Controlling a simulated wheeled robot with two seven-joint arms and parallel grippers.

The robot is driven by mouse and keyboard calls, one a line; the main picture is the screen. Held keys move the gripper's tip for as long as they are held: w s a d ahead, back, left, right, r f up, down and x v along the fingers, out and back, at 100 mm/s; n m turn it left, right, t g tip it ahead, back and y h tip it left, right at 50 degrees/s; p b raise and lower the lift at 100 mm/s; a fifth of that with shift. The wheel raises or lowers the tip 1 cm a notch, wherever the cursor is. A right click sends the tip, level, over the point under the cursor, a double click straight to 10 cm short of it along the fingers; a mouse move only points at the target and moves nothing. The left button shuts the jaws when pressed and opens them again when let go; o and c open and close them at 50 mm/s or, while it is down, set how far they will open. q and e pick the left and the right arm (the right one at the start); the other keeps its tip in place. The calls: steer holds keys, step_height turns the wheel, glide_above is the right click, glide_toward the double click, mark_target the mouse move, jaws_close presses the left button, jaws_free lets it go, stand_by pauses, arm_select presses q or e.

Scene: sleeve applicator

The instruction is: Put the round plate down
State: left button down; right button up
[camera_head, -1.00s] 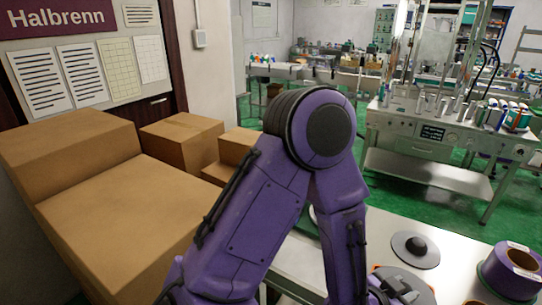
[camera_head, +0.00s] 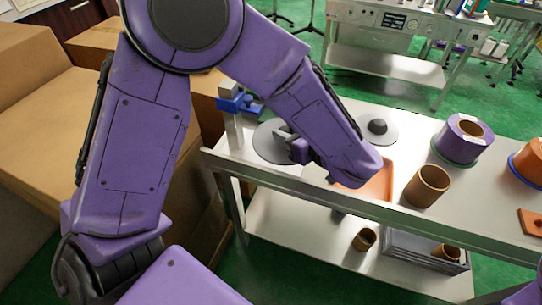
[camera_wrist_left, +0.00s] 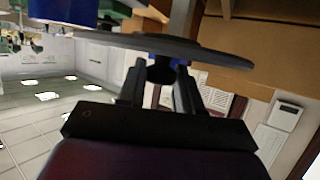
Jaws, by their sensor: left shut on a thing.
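My left gripper (camera_head: 285,140) is shut on the knob of a grey round plate (camera_head: 265,143) at the left end of the steel table. The left wrist view shows both fingers (camera_wrist_left: 160,85) at the dark knob, with the plate's disc (camera_wrist_left: 130,42) seen nearly edge-on. I cannot tell whether the plate touches the tabletop. A second grey disc with a dark knob (camera_head: 378,128) lies flat on the table to the right. My right gripper is not in view.
A post with a blue clamp (camera_head: 238,103) stands just left of the held plate. An orange tray (camera_head: 375,182), a brown tube (camera_head: 427,186) and a purple roll (camera_head: 462,139) are on the table (camera_head: 330,118). Cardboard boxes (camera_head: 40,130) fill the left.

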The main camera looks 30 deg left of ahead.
mark_target(273, 143)
arm_select(q)
steer(key=s+d+n+g, duration=0.1)
steer(key=s+d+f+n+g, duration=0.1)
steer(key=s, duration=0.1)
steer(key=shift+g+y, duration=0.4)
steer(key=shift+n, duration=0.3)
steer(key=w+a+f, duration=0.2)
steer(key=a+f, duration=0.1)
steer(key=w+a+f, duration=0.3)
steer(key=a, duration=0.1)
steer(key=w+a+f+p, duration=0.1)
steer(key=w+a+f, duration=0.2)
steer(key=shift+w+a+f, duration=0.15)
steer(key=shift+a+f, duration=0.1)
step_height(273, 143, down, 3)
steer(key=shift+w+a+f+p, duration=0.1)
steer(key=shift+f+p, duration=0.05)
steer(key=shift+p, duration=0.35)
